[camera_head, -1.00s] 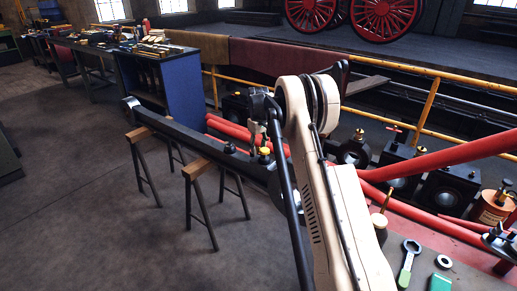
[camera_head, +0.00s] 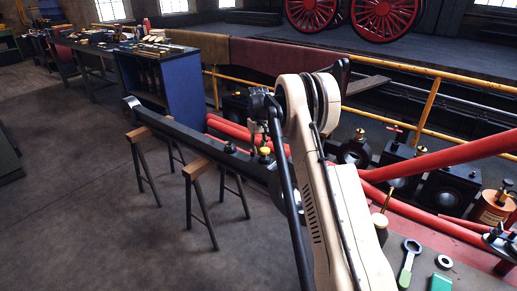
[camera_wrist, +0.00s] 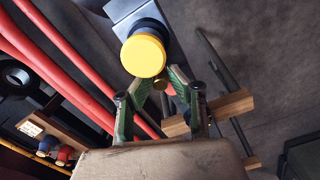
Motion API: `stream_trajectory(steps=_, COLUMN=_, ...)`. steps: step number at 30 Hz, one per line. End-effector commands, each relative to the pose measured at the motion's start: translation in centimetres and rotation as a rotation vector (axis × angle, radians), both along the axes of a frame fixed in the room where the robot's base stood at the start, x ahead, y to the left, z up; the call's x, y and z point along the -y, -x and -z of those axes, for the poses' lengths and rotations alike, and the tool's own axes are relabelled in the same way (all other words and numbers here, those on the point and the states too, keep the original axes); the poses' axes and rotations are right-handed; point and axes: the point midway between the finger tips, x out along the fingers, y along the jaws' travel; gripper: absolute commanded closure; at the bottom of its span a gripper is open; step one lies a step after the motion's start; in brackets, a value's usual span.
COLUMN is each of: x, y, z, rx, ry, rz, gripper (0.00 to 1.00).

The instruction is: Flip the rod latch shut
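A long dark rod (camera_head: 190,136) lies across wooden-topped trestles. A yellow-topped knob (camera_head: 265,152) stands near its right end, beside my arm. I cannot tell which part is the latch or how it is set. In the wrist view, the round yellow knob (camera_wrist: 143,56) is just beyond my fingertips, in front of a grey block (camera_wrist: 130,10). In the head view, my arm hides part of the rod's right end, and the fingers are not clear.
Trestles (camera_head: 197,168) stand under the rod. Red pipes (camera_head: 440,157) and dark bearing blocks (camera_head: 450,186) are to the right. A green-handled wrench (camera_head: 407,262) lies on the bench at lower right. A yellow rail (camera_head: 430,100) runs behind. The floor at left is open.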

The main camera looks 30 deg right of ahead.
Motion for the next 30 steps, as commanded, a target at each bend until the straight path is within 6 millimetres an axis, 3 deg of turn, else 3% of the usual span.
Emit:
stream_trajectory(steps=3, x=0.0, y=0.0, z=0.0, rx=0.000, ry=0.000, rz=0.000, gripper=0.67)
stream_trajectory(steps=14, x=0.0, y=0.0, z=-0.6, rx=0.000, ry=0.000, rz=-0.001, gripper=0.67)
stream_trajectory(steps=30, x=0.0, y=0.0, z=-10.0, rx=0.000, ry=0.000, rz=0.000, gripper=0.67)
